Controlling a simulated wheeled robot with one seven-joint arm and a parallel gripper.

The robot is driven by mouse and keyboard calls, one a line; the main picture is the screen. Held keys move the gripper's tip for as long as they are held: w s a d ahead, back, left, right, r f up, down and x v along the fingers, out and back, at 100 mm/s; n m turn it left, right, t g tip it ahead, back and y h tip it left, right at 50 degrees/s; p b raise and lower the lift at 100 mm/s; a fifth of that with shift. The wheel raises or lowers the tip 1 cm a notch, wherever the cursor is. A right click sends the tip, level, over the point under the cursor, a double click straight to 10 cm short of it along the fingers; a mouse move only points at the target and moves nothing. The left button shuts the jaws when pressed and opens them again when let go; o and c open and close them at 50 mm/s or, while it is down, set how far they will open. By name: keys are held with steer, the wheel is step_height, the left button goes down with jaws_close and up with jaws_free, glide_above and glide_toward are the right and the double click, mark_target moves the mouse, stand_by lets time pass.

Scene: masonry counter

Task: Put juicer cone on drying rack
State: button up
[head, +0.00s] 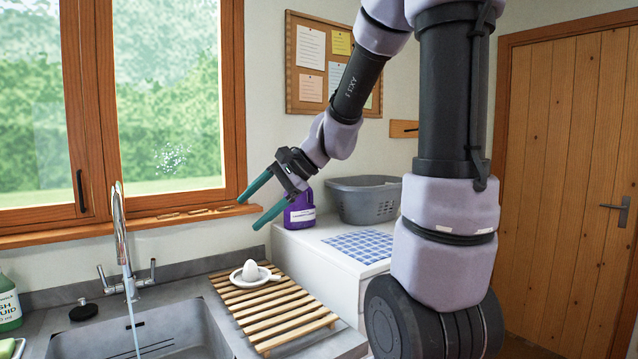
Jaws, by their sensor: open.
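Nothing is between the fingers. The gripper is clear of the juicer cone.
The sink (165,335) with a tall chrome tap (122,230) is left of the rack. A green dish liquid bottle (8,305) stands at far left. A purple bottle (299,212) and grey basket (364,200) stand on the white surface at right. The rack's near slats are bare.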

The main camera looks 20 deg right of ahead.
steer(key=s+d+r+n+t+h, duration=0.1)
steer(key=s+d+r+n+h, duration=0.2)
steer(key=s, duration=0.3)
steer(key=s+d+r+n+t+h, duration=0.2)
steer(key=s+d+r+n+h, duration=0.1)
steer(key=s+d, duration=0.3)
steer(key=shift+s+r+n+h, duration=0.3)
steer(key=shift+s+r+n, duration=0.05)
steer(key=shift+s+n, duration=0.35)
